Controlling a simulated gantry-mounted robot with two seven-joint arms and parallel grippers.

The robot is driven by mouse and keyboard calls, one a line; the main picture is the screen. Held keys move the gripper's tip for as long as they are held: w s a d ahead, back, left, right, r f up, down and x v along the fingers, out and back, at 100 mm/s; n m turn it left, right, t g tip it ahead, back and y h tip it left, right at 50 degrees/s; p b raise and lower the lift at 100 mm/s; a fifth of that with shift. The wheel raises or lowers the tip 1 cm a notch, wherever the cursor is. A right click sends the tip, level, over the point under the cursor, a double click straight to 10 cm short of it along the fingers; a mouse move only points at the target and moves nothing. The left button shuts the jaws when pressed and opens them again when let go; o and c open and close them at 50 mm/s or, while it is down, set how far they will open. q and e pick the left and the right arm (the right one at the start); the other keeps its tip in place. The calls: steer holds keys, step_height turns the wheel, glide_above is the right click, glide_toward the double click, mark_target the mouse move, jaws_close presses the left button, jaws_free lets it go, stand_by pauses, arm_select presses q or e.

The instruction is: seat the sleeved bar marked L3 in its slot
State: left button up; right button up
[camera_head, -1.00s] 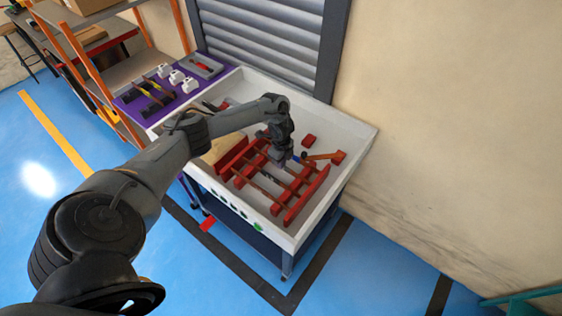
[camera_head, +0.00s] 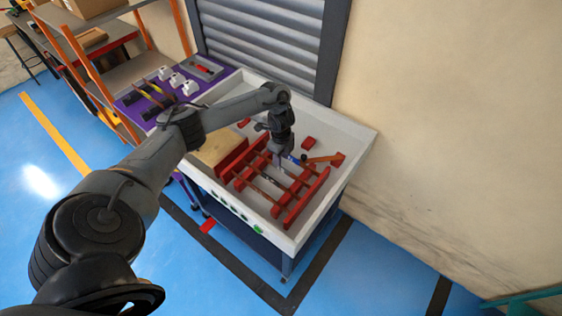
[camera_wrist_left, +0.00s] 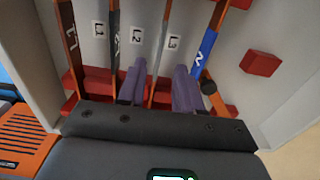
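In the left wrist view a thin grey-sleeved bar (camera_wrist_left: 161,50) runs beside the white L3 label (camera_wrist_left: 173,43). My left gripper (camera_wrist_left: 160,78) is open, its two purple fingers on either side of this bar with gaps showing. The bar's near end is hidden by the gripper body, so I cannot tell how deep it sits. In the head view my left gripper (camera_head: 278,159) points down over the red slotted supports (camera_head: 308,197). My right gripper is not in view.
A brown-sleeved bar (camera_wrist_left: 70,45), a dark-sleeved bar (camera_wrist_left: 113,45) and a blue-sleeved bar marked N (camera_wrist_left: 203,50) flank it. A loose red block (camera_wrist_left: 260,63) lies on the right of the white tray (camera_head: 352,128). A purple mat with tools (camera_head: 215,82) is at the back left.

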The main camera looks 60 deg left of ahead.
arm_select(q)
step_height(320, 180, up, 6)
steer(key=shift+f+p, duration=0.15)
steer(key=shift+p, duration=1.05)
